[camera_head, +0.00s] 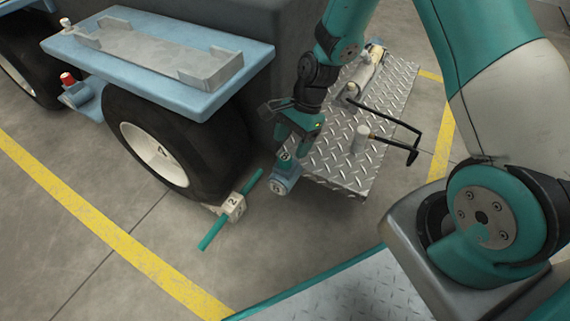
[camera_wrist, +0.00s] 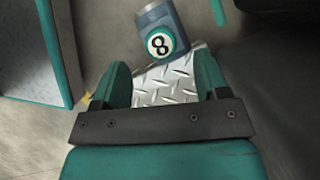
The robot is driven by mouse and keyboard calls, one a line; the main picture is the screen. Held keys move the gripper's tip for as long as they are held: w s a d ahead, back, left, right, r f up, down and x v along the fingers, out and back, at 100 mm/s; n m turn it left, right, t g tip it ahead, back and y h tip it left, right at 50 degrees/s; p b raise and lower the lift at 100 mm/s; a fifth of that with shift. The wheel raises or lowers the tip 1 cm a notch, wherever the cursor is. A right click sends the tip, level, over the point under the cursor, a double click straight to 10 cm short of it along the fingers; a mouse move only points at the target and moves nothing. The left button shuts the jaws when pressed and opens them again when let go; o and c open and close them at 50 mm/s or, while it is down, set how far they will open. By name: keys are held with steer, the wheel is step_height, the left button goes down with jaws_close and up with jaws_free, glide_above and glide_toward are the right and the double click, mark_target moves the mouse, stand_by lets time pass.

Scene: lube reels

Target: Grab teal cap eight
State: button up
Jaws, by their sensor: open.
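Teal cap eight (camera_wrist: 160,42) shows in the wrist view as a teal ring around a white disc with a black 8. It sits on the end of a blue-grey fitting (camera_wrist: 152,17). In the head view the cap (camera_head: 285,156) is small, on top of the fitting (camera_head: 284,180) at the near left corner of the tread-plate platform. My gripper (camera_wrist: 163,78) is open and empty, its two teal fingers apart, with the cap ahead of and roughly between them. In the head view my gripper (camera_head: 292,142) is just above the cap, partly hiding it.
The tread-plate platform (camera_head: 335,165) carries a black bent handle (camera_head: 405,135) and a grey cylinder (camera_head: 361,138). A chock marked 2 (camera_head: 232,207) with a teal bar lies by the black wheel (camera_head: 160,150). A blue fender with a tray (camera_head: 230,85) overhangs at left.

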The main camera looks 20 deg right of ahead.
mark_target(286, 156)
steer(key=b+x, duration=0.4)
steer(key=x, duration=0.1)
steer(key=shift+a+f+b, duration=0.1)
steer(key=shift+f+b, duration=0.1)
steer(key=shift+b, duration=0.2)
steer(key=shift+r, duration=0.15)
steer(key=c, duration=1)
